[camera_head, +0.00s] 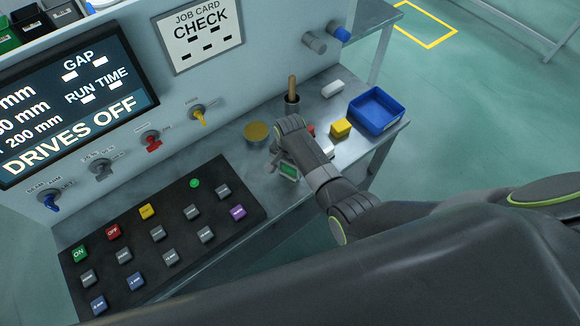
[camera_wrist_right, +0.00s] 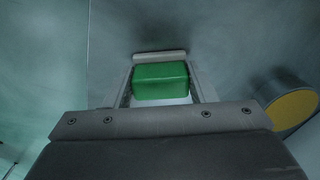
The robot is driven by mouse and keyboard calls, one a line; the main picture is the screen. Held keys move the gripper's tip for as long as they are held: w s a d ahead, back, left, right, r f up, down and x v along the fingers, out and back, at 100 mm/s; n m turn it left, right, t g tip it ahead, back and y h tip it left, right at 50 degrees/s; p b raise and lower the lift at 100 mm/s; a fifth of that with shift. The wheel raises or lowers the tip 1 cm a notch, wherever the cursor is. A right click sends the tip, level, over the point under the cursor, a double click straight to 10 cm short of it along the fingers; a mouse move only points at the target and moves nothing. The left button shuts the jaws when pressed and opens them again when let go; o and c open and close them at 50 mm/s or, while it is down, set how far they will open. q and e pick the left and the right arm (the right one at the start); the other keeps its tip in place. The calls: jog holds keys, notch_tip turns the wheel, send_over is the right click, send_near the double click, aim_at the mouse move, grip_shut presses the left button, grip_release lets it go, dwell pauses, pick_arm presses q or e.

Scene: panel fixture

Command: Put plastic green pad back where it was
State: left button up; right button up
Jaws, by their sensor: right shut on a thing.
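The green pad (camera_wrist_right: 160,80) is a small block between the two fingers of my right gripper (camera_wrist_right: 161,88) in the right wrist view. The gripper is shut on it. In the head view my right gripper (camera_head: 282,168) is over the front edge of the bench, just right of the dark button panel (camera_head: 183,238), and a bit of green shows at its fingers. Most of the pad is hidden there by the gripper. Whether the pad touches the bench I cannot tell. My left gripper is not in view.
A round yellow-topped piece (camera_head: 256,131) stands behind my gripper. A wooden-handled tool in a dark holder (camera_head: 292,104), a yellow block (camera_head: 341,127), a white block (camera_head: 333,89) and a blue bin (camera_head: 377,109) are on the bench. Coloured knobs line the wall panel (camera_head: 225,85).

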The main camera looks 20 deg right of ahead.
jog(key=shift+f, duration=0.15)
jog(key=o, duration=0.9)
jog(key=shift+r, duration=0.35)
notch_tip(320, 180, up, 12)
jog(key=shift+f, duration=0.15)
